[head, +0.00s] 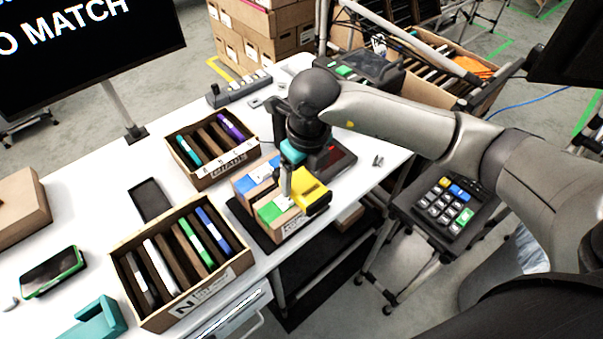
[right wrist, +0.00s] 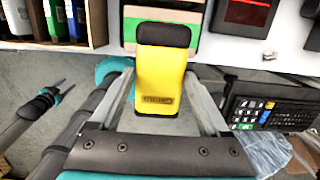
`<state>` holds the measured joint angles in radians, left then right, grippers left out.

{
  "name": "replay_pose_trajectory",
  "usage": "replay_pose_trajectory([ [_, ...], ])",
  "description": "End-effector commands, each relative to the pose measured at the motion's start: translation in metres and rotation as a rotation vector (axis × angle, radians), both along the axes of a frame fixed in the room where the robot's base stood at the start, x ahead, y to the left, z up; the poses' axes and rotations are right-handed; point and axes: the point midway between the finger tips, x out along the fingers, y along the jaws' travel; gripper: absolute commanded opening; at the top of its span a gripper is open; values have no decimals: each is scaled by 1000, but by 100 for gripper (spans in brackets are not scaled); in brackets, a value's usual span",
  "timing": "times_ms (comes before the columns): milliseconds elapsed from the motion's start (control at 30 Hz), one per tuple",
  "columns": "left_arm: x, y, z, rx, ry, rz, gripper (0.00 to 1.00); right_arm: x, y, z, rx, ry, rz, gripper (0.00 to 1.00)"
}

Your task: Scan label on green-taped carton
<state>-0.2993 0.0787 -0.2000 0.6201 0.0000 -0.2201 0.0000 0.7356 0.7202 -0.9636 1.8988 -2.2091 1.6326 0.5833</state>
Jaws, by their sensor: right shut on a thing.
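The green-taped carton (head: 270,212) stands on a dark mat (head: 241,217) at the table's front edge, beside a blue-taped carton (head: 245,184). My right gripper (head: 289,190) is shut on a yellow hand scanner (head: 307,188) with a black end, above the right part of the green-taped carton. In the right wrist view the scanner (right wrist: 160,75) sits between both fingers, its black end over the green-taped carton (right wrist: 192,42). The gripper and scanner partly hide the carton; I cannot tell whether they touch it.
Open boxes of binders stand behind (head: 205,182) and front left (head: 170,313). A screen (head: 80,50) shows "O MATCH", cut off at the left. A dark device with a red display (head: 333,160) stands close right of the cartons. A keypad (head: 445,205) is off the table at right.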

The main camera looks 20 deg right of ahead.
Motion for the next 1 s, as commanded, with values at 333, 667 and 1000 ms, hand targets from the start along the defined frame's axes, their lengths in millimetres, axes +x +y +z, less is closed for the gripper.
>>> replay_pose_trajectory([
  [333,0,0,16,0,0,0,50,1,0,23,0,-3,0,35],
  [667,0,0,35,0,0,0,50,1,0,52,1,-2,-1,35],
  [1000,0,0,34,0,0,0,50,0,0,51,0,-1,0,35],
])
